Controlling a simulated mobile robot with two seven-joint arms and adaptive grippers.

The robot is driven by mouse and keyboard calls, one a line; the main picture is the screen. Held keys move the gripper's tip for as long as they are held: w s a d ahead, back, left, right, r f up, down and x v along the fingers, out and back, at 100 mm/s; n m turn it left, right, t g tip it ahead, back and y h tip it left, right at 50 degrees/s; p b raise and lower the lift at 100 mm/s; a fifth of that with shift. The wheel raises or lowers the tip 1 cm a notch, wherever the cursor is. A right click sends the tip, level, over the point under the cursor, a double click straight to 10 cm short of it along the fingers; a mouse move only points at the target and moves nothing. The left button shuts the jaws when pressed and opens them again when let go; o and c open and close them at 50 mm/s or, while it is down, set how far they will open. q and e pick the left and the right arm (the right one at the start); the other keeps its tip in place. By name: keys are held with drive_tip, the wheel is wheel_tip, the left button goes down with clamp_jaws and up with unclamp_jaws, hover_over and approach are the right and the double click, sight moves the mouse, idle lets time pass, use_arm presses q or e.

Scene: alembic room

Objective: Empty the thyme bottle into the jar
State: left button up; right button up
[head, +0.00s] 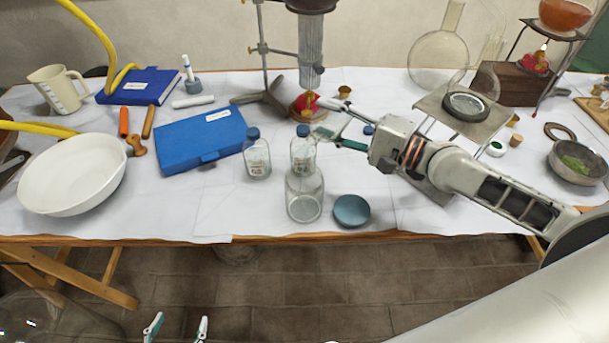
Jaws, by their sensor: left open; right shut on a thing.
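A clear glass jar (304,200) stands open and upright near the table's front edge. Just behind it is a small glass bottle with a blue cap (303,152), upright; the jar partly overlaps its base. My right gripper (321,136) reaches in from the right and is shut on this bottle near its shoulder. A similar blue-capped bottle (257,158) stands to the left, apart from the gripper. Both labels are too small to read, so I cannot tell which is thyme. My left gripper (177,328) is open and empty at the bottom edge, below the table front.
A round blue lid (351,210) lies right of the jar. A blue case (200,140) and a white basin (72,175) are to the left. A burner stand (310,103) is behind; a metal stand (455,115) is near my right arm. Clear cloth lies left of the jar.

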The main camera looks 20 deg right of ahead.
sight(327, 110)
use_arm(q)
drive_tip(key=shift+w+r+p, duration=0.15)
drive_tip(key=shift+r+p, duration=0.25)
drive_tip(key=shift+r, duration=0.15)
drive_tip(key=shift+w+r+p, duration=0.15)
drive_tip(key=shift+r+p, duration=0.2)
drive_tip(key=shift+r, duration=0.15)
use_arm(e)
drive_tip(key=shift+a+r+n, duration=0.1)
drive_tip(key=shift+r+n, duration=0.8)
drive_tip(key=shift+n, duration=0.2)
idle(1.8)
use_arm(q)
drive_tip(key=shift+w+r+p, duration=0.2)
drive_tip(key=shift+r+p, duration=0.35)
drive_tip(key=shift+r, duration=0.25)
use_arm(e)
drive_tip(key=shift+s+a+r+n, duration=0.1)
drive_tip(key=shift+s+r+n, duration=0.1)
drive_tip(key=shift+r+n, duration=0.4)
use_arm(q)
drive_tip(key=shift+w+r+p, duration=0.1)
drive_tip(key=shift+r+p, duration=0.4)
drive_tip(key=shift+r, duration=0.15)
use_arm(e)
drive_tip(key=shift+s+a+r+n, duration=0.15)
drive_tip(key=shift+r+n, duration=0.1)
drive_tip(key=shift+n, duration=0.45)
